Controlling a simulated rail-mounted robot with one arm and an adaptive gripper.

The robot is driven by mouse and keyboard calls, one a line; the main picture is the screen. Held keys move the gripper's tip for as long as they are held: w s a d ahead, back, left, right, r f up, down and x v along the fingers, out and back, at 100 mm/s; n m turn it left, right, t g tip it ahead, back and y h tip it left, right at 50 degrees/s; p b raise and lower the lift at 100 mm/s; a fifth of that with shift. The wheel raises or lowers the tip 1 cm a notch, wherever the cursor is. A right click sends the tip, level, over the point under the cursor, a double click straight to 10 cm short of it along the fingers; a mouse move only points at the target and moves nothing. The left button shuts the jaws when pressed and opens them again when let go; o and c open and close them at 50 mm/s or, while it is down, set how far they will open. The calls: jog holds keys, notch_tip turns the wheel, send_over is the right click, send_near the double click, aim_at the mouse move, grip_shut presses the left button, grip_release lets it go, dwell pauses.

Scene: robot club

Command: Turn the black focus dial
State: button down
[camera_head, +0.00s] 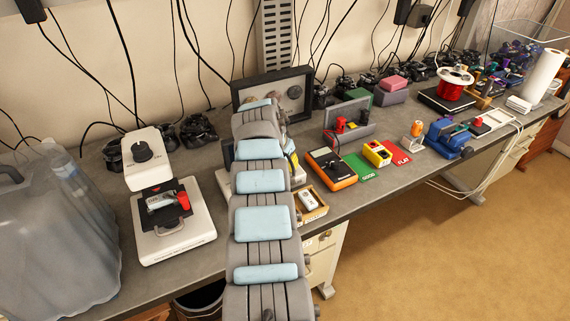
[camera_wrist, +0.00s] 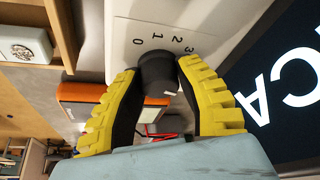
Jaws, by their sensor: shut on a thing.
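A black round dial (camera_wrist: 157,70) sits on a white panel (camera_wrist: 120,35) printed with the numbers 0, 1, 2 and 3, in the wrist view. A short white mark shows on the dial's near face. My gripper (camera_wrist: 165,80) has yellow ribbed fingers on either side of the dial, shut on it. In the head view my arm hides this dial and most of the white device that bears it. Another black knob (camera_head: 143,152) stands on top of a white instrument (camera_head: 180,236) at the left, apart from my gripper.
A wooden tray (camera_wrist: 66,42) with a white item is close to the fingers. An orange meter (camera_head: 331,169) lies right of my arm. A dark panel with large white letters (camera_wrist: 290,75) is beside the gripper. A large clear jug (camera_head: 60,235) stands far left.

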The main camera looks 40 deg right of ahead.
jog(key=c, duration=0.6)
grip_release()
jog(key=shift+f, duration=0.1)
jog(key=shift+c, duration=0.2)
jog(key=v, duration=1.2)
jog(key=shift+d, duration=0.1)
